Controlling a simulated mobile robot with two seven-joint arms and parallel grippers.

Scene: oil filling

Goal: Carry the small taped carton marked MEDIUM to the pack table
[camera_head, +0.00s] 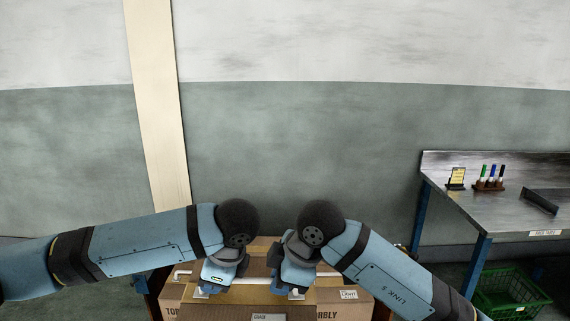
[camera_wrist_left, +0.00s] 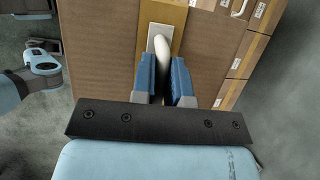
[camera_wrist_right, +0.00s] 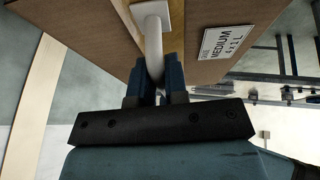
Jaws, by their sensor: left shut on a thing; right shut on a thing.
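The carton (camera_wrist_right: 200,18) carries a white label (camera_wrist_right: 218,42) reading MEDIUM in the right wrist view. Its brown cardboard (camera_wrist_left: 100,60), a yellow-brown tape strip (camera_wrist_left: 184,13) and a pale handle (camera_wrist_left: 170,52) show in the left wrist view. My left gripper (camera_wrist_left: 166,62) is shut on that handle. My right gripper (camera_wrist_right: 160,66) is shut on another pale handle (camera_wrist_right: 153,35). In the head view my left gripper (camera_head: 209,286) and right gripper (camera_head: 290,288) are close together, partly hiding the carton. The pack table (camera_head: 500,195) stands at the right, apart from the carton.
Printed cartons (camera_head: 345,309) show below my grippers in the head view; other labelled cartons (camera_wrist_left: 262,18) are stacked beside.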

